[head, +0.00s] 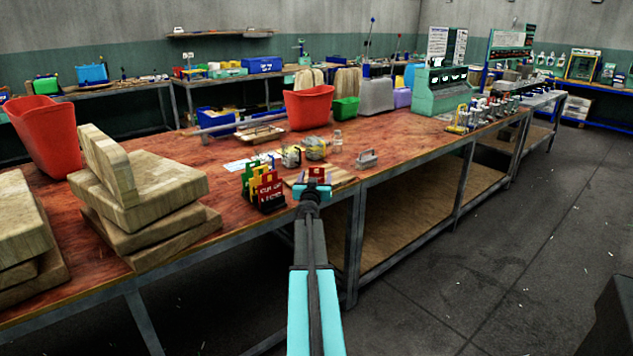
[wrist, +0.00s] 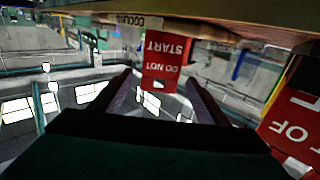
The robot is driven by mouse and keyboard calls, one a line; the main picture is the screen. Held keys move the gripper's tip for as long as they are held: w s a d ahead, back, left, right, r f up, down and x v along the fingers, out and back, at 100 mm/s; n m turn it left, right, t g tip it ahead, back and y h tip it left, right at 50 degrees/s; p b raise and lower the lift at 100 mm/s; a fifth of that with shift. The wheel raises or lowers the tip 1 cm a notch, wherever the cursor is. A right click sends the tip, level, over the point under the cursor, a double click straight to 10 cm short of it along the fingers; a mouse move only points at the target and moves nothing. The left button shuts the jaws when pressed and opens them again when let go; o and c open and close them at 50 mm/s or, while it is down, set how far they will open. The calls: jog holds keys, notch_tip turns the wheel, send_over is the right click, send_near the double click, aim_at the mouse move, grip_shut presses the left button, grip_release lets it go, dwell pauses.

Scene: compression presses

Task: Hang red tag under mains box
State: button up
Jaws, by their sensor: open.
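The wrist view is upside down. In it, a red tag (wrist: 167,60) reading "DO NOT START" stands between and beyond the tips of my gripper (wrist: 166,88). The fingers are apart, one on each side of the tag's near end, and I see no grip on it. In the head view my gripper (head: 314,184) is over the near table edge, just right of a cluster of red, yellow and green tags. A red lettered tag (head: 266,191) faces the front of that cluster. I cannot make out which thing is the mains box.
Another large red lettered tag (wrist: 295,130) is close at the right of the wrist view. A small "COOLING" label (wrist: 136,21) is beside the tag. Stacked boards (head: 150,205) lie left; a red bin (head: 308,107) and green machine (head: 438,92) stand farther back. The aisle is clear.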

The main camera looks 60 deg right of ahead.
jog(key=shift+d, duration=0.15)
dwell(0.4)
jog(key=c, duration=1.2)
jog(key=shift+r, duration=0.1)
notch_tip(320, 180, up, 28)
jog(key=p, duration=2.3)
